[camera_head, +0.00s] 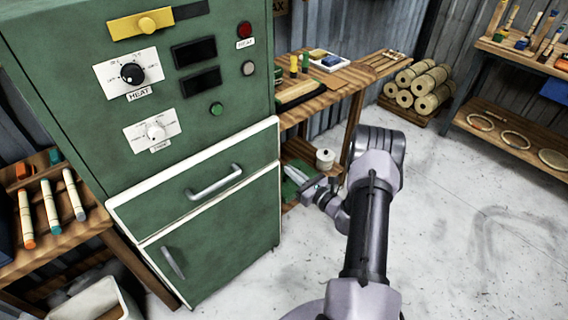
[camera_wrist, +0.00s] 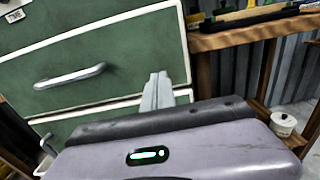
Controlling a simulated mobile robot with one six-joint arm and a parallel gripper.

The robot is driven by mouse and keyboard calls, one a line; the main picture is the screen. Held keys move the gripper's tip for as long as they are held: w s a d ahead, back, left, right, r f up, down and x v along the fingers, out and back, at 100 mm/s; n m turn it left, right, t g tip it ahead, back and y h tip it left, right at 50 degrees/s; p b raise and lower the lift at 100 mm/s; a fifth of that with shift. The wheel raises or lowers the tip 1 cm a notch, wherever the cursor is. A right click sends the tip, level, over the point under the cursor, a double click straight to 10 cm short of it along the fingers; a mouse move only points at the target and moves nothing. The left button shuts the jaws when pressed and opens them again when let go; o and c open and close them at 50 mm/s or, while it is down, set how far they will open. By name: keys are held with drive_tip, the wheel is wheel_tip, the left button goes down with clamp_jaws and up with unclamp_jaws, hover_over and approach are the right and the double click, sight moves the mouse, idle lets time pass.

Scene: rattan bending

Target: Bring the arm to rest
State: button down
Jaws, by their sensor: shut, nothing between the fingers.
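My gripper (camera_head: 296,176) is at the end of my grey arm, in front of the right side of the green cabinet. Its fingers are shut and hold nothing. In the wrist view my gripper (camera_wrist: 157,88) points toward the cabinet's lower front, and its pale fingers lie together. The arm (camera_head: 368,215) is bent, with its elbow near the wooden bench. I cannot tell whether the fingertips touch the cabinet; they look apart from it.
The green cabinet (camera_head: 190,250) has a closed drawer with a handle (camera_head: 214,183) and a closed lower door. A wooden bench (camera_head: 340,85) stands to its right, with a white spool (camera_head: 325,159) below. Rolled bundles (camera_head: 420,85) lie behind. The floor (camera_head: 480,230) at right is clear.

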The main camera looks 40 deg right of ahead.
drive_tip(key=s+a+r+n+g+y, duration=0.3)
drive_tip(key=a+r+n+g+y, duration=0.4)
drive_tip(key=a+r, duration=0.55)
drive_tip(key=s+a+r+n+g+y, duration=0.35)
drive_tip(key=a+r+n, duration=0.6)
drive_tip(key=a, duration=0.65)
drive_tip(key=s+a+r+n+g+h, duration=0.3)
drive_tip(key=s+a+n+g+h, duration=0.15)
drive_tip(key=s+a+n, duration=0.5)
drive_tip(key=s+d+r+n+t+h, duration=0.1)
drive_tip(key=s+d+n+h, duration=0.1)
drive_tip(key=s, duration=0.3)
drive_tip(key=s+d+r+n+t+h, duration=0.1)
drive_tip(key=s+d+r+n+h, duration=0.1)
drive_tip(key=s, duration=0.4)
drive_tip(key=shift+d+r+n+t+h, duration=0.3)
drive_tip(key=shift+d+t+h, duration=0.15)
drive_tip(key=shift+h, duration=0.35)
